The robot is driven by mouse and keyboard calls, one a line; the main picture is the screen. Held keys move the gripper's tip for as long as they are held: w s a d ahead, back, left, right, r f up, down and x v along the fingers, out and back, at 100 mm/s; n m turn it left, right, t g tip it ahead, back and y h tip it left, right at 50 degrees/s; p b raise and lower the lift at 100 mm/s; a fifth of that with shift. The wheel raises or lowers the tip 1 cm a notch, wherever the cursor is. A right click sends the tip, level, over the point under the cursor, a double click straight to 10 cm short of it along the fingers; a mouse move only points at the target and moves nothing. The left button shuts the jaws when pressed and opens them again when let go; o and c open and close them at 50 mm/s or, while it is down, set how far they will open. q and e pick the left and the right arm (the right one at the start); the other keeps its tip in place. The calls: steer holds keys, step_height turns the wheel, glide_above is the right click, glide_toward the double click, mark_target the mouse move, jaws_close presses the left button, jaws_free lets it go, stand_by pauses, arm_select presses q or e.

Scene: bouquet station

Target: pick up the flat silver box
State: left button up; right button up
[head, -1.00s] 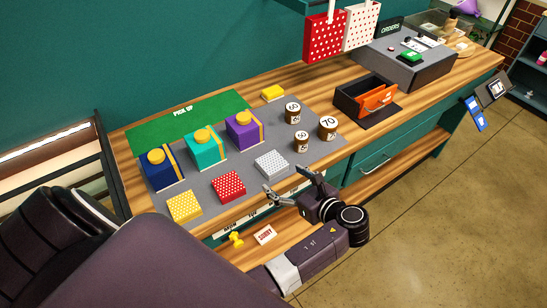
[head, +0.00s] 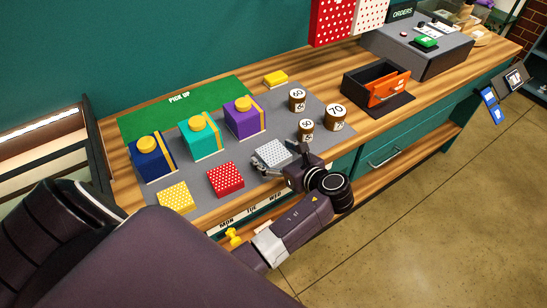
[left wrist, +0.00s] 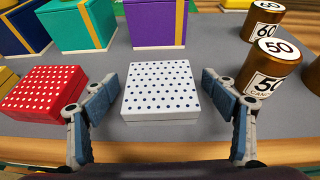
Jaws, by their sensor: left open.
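The flat silver box (head: 271,152), pale with dark dots, lies on the grey mat near the front edge of the counter. My left gripper (head: 281,158) is open and empty at the box's front side. In the left wrist view the silver box (left wrist: 160,88) lies flat, centred between the spread fingers of my left gripper (left wrist: 159,80). A gap shows between the box and each finger, and I see no contact. My right gripper is not in view.
A red dotted box (left wrist: 42,90) sits close by the left finger. A brown canister marked 50 (left wrist: 268,68) stands close by the right finger. A yellow dotted box (head: 175,196), tall gift boxes (head: 244,120) and an open black drawer box (head: 365,85) share the counter.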

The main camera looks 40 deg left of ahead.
arm_select(q)
steer(key=shift+a, duration=0.15)
steer(key=shift+c, duration=0.4)
steer(key=c, duration=1.3)
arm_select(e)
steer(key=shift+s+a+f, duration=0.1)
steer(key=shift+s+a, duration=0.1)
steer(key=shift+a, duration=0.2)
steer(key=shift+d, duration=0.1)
